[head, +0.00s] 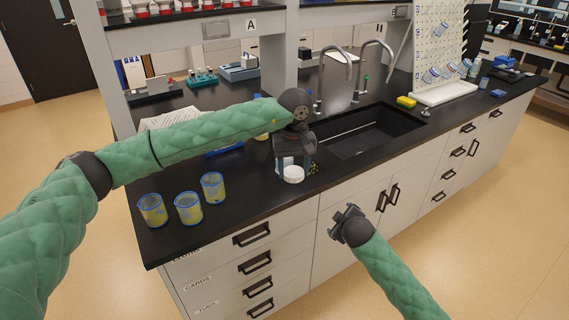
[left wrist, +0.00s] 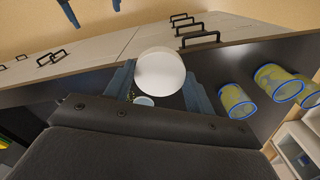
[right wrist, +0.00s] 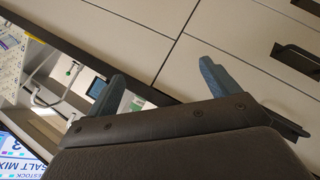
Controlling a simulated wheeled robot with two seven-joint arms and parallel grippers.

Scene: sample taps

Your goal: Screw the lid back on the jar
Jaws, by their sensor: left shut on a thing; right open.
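A white round lid (head: 293,174) is at the front edge of the black counter, between the fingers of my left gripper (head: 293,165). In the left wrist view the lid (left wrist: 160,73) shows as a white disc, with one blue-grey finger on each side. My left gripper is shut on it. I cannot make out the jar for certain; a small pale round thing (left wrist: 145,101) with yellow specks beside it shows by the lid. My right gripper (head: 347,218) is open and empty, in front of the cabinet doors and away from the counter top.
Three blue-rimmed beakers (head: 188,208) with yellow contents stand on the counter to the left. A black sink (head: 365,132) with tall taps lies to the right. A yellow sponge (head: 406,102) and a white pegboard rack (head: 445,94) are beyond it. Shelf posts rise behind.

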